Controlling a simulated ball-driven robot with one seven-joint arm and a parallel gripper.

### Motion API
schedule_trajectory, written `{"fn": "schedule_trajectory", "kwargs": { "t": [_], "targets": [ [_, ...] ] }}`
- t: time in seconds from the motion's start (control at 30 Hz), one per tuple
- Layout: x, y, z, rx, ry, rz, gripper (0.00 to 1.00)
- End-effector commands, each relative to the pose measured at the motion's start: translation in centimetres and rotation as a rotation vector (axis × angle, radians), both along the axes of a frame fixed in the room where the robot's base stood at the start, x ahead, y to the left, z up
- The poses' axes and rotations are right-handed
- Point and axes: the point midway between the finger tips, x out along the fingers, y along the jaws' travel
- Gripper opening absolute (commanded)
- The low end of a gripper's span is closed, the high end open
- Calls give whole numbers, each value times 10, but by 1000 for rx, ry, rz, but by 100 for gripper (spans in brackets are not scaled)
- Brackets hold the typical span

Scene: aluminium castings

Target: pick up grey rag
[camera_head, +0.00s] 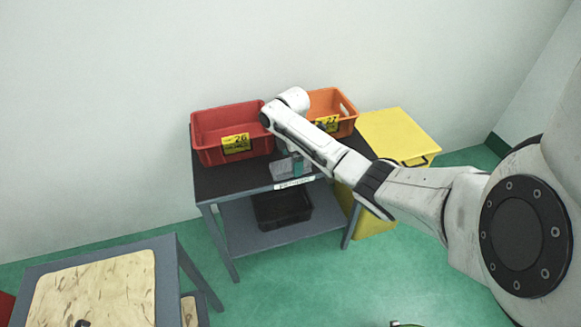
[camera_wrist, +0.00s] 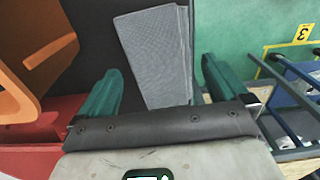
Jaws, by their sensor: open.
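The grey rag (camera_wrist: 153,50) is a folded, textured cloth lying on the dark table top in the wrist view. In the head view the grey rag (camera_head: 281,171) shows near the table's front edge, partly hidden by my arm. My gripper (camera_wrist: 160,70) is open, with its two teal fingers apart on either side of the rag's near part in the picture. Nothing is held. I cannot tell how high the fingers are above the cloth. In the head view my gripper (camera_head: 297,164) is mostly hidden under my wrist, beside the rag.
A red bin (camera_head: 207,157) and an orange bin (camera_head: 345,126) stand at the back of the table (camera_head: 213,186). A yellow box (camera_head: 398,131) is right of it. A black crate (camera_head: 283,221) sits on the lower shelf. A wood-topped table (camera_head: 98,290) stands front left.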

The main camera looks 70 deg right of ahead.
Motion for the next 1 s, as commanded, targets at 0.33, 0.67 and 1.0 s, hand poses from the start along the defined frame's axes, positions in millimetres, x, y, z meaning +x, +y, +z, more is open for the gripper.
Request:
{"fn": "schedule_trajectory", "kwargs": {
  "t": [0.33,0.67,1.0],
  "targets": [
    [0,0,-18,-1,-1,1,100],
    [0,0,-18,-1,-1,1,76],
    [0,0,-18,0,0,1,44]
  ]
}}
